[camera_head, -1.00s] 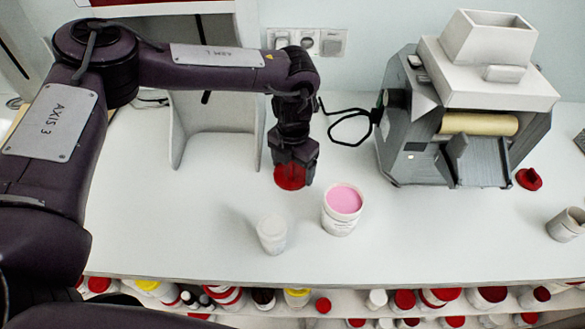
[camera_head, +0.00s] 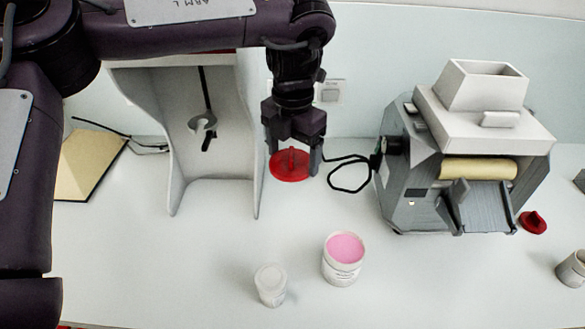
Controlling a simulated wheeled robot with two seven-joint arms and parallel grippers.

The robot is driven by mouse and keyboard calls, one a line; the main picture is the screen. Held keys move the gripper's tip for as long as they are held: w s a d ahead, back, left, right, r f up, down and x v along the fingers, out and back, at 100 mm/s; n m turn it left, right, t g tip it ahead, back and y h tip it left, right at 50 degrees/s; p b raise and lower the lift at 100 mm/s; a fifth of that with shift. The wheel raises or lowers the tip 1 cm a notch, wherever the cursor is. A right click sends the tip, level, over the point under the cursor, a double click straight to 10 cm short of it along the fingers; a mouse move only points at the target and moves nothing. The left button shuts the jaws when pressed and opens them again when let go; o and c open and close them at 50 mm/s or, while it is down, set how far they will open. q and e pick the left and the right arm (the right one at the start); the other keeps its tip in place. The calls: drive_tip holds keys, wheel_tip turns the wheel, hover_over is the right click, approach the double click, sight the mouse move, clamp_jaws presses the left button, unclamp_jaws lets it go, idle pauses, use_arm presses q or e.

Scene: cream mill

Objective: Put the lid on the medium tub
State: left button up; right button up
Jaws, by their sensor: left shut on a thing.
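My left gripper (camera_head: 293,160) is shut on a red lid (camera_head: 290,167) by its raised grip. It holds the lid above the table, behind and to the left of the white tub with pink contents (camera_head: 344,260). That tub stands upright and open on the table. A smaller whitish tub (camera_head: 270,285) stands to its front left; I cannot tell whether its top is covered. Another smaller red lid (camera_head: 533,222) lies on the table at the right. My right gripper is not in view.
A grey mill with a white hopper (camera_head: 470,150) stands at the back right. A white stand with a stirrer (camera_head: 204,130) is at the back left. A black cable (camera_head: 350,178) loops beside the mill. The table (camera_head: 160,265) is clear at front left.

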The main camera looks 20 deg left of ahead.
use_arm(q)
drive_tip(key=s+d+f+m+p, duration=0.1)
drive_tip(key=s+d+f+m, duration=0.1)
drive_tip(key=s+d+f, duration=0.1)
drive_tip(key=s+d+f+m+p, duration=0.1)
drive_tip(key=s+d+f+m, duration=0.1)
drive_tip(key=d, duration=0.4)
drive_tip(key=s+d+f+m+p, duration=0.1)
drive_tip(key=s+d+f+m, duration=0.1)
drive_tip(key=s+d+f, duration=0.1)
drive_tip(key=shift+s+d+f, duration=0.15)
drive_tip(key=shift+d, duration=0.3)
drive_tip(key=shift+s+d+f, duration=0.15)
drive_tip(key=shift+d, duration=0.25)
drive_tip(key=shift+f, duration=0.25)
drive_tip(key=shift+f, duration=0.65)
idle(1.5)
drive_tip(key=o, duration=0.9)
